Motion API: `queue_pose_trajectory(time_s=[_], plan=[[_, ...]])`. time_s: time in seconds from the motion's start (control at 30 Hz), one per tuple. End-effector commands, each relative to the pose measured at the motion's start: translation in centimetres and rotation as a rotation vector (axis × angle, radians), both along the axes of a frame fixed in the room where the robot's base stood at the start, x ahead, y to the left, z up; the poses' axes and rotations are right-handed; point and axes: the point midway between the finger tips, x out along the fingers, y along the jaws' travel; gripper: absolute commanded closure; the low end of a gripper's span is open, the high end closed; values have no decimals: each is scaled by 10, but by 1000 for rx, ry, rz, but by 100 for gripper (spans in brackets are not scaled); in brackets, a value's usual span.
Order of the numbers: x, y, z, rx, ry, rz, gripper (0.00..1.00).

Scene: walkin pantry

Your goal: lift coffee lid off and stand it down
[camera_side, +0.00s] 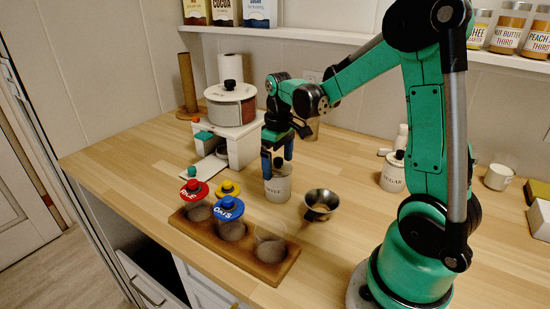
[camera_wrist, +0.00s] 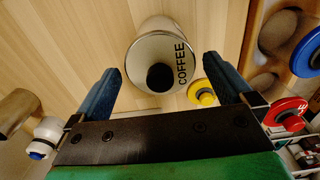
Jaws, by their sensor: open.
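The lid appears to sit on the canister. My gripper (camera_side: 277,165) points down over the canister, its blue fingers on either side of the lid area. In the wrist view my gripper (camera_wrist: 161,66) is open, with a gap between each finger and the knob.
A metal bowl (camera_side: 321,203) stands right of the canister. A pot (camera_side: 230,108) is behind left, a sugar canister (camera_side: 392,175) right.

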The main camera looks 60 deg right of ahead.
Motion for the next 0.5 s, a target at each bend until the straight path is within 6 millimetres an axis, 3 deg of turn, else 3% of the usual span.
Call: queue_pose_trajectory(time_s=[0.1,0.33,0.5], plan=[[0,0,0,0,0,0,3],[0,0,0,0,0,0,68],[0,0,0,0,0,0,69]])
